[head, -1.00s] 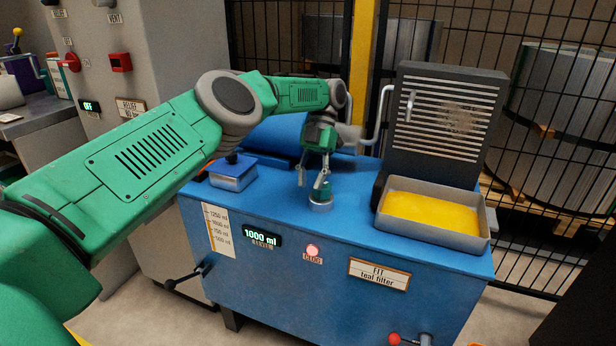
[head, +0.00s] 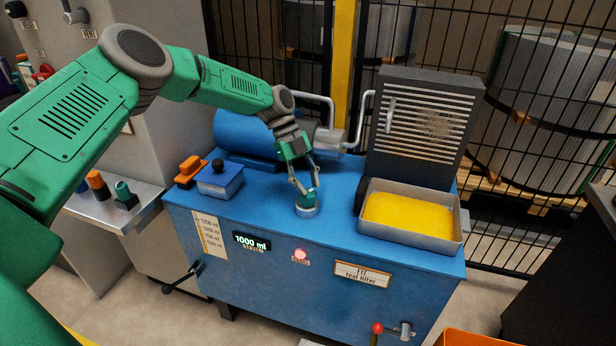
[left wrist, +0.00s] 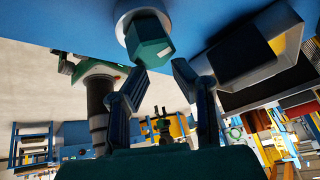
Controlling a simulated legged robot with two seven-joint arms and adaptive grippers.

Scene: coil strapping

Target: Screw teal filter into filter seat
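The teal filter (head: 307,199) stands in the pale round filter seat (head: 306,211) on top of the blue tank. In the left wrist view the filter (left wrist: 150,40) is a dark teal block with a pale mark on its side, inside the whitish ring of the seat (left wrist: 128,17). My left gripper (head: 305,187) is directly above it, fingers spread to either side. In the left wrist view a gap shows between the fingertips (left wrist: 160,72), with the filter at or just beyond them. Whether one finger touches it I cannot tell. My right gripper is not in view.
The blue tank (head: 300,262) carries a tray of yellow fluid (head: 410,212), a grey vented panel (head: 425,125), a blue box with a black knob (head: 218,178) and a blue cylinder (head: 243,135). A side shelf (head: 130,212) holds orange and teal pieces. A mesh fence stands behind.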

